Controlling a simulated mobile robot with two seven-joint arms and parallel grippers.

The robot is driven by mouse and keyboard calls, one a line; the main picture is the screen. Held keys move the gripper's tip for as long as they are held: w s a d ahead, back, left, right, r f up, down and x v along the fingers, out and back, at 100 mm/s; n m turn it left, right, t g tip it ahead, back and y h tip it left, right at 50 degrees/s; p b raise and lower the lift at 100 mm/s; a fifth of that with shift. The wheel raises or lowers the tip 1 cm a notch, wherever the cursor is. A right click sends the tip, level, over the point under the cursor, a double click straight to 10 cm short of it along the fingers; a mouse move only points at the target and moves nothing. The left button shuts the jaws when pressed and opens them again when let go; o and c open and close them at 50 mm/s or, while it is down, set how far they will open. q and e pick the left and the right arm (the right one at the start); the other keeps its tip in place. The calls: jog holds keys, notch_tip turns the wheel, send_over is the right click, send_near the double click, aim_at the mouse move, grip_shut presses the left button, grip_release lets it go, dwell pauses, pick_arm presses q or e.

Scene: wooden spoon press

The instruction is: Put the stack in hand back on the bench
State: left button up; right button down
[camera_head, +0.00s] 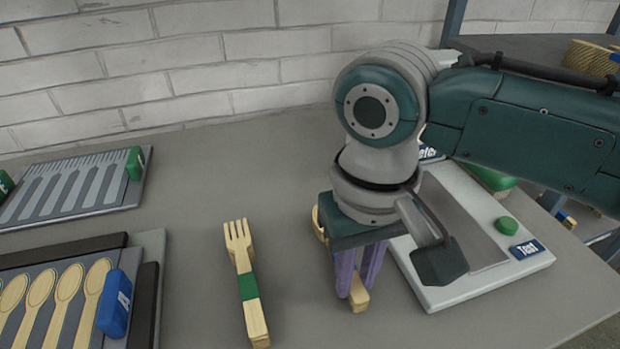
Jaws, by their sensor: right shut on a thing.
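My right gripper (357,284) comes in from the right and points down with its two purple fingers. It is shut on a wooden stack (359,298), whose pale handle end shows below the fingers. A rounded wooden part (320,226) shows to the left of the gripper's body; the middle is hidden. I cannot tell whether the stack touches the grey bench (200,215) or is just above it. My left gripper is not in view.
A stack of wooden forks (246,284) with a green band lies left of the gripper. A tray with wooden spoons (67,290) and a blue block is at lower left, a slotted grey plate (70,190) behind it. A white device (475,250) with a green button stands right.

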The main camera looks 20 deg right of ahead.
jog(key=c, duration=0.8)
grip_release()
jog(key=shift+f, duration=0.1)
notch_tip(320, 180, up, 12)
jog(key=p, duration=0.4)
jog(key=s+a+f+n+t+y, duration=0.1)
jog(key=s+a+f+n+y, duration=0.2)
jog(key=s, duration=0.4)
jog(key=s+d+t+h, duration=0.1)
jog(key=s+d, duration=0.1)
jog(key=d, duration=0.1)
jog(key=s+d+m+h, duration=0.1)
jog(key=s+d, duration=0.2)
jog(key=s+d+f+t, duration=0.1)
jog(key=s+d, duration=0.2)
jog(key=shift+s+d+t+h, duration=0.1)
jog(key=shift+d+t+h, duration=0.2)
jog(key=shift+d+h, duration=0.1)
